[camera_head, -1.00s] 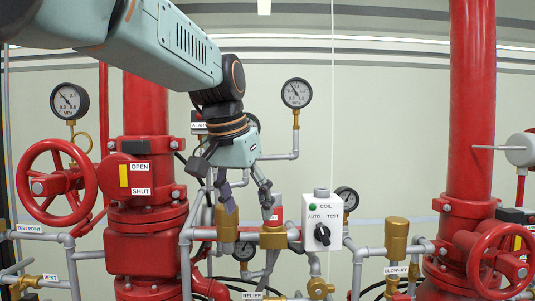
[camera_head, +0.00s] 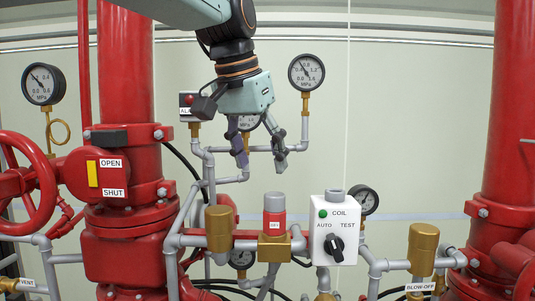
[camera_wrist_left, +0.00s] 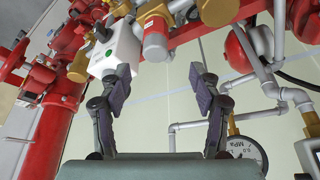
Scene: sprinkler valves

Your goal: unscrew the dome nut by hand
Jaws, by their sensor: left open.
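I cannot single out the dome nut for certain. A pale grey cap (camera_head: 335,193) tops the white COIL box (camera_head: 320,245), which has a green light and a dark selector knob. Left of it, a red collar with a grey top (camera_head: 274,203) stands on a brass body (camera_head: 274,248). My left gripper (camera_head: 261,156) is open and empty, fingers pointing down, above the red collar and apart from it. In the left wrist view the open fingers (camera_wrist_left: 160,80) show with nothing between them; the white box (camera_wrist_left: 118,45) is beyond the left finger. My right gripper is not in view.
Brass cylinders (camera_head: 220,228) (camera_head: 422,248) stand either side. Thick red risers (camera_head: 125,70) and a red handwheel (camera_head: 25,190) flank the space. A pressure gauge (camera_head: 306,72) and grey pipes (camera_head: 290,148) lie behind the gripper.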

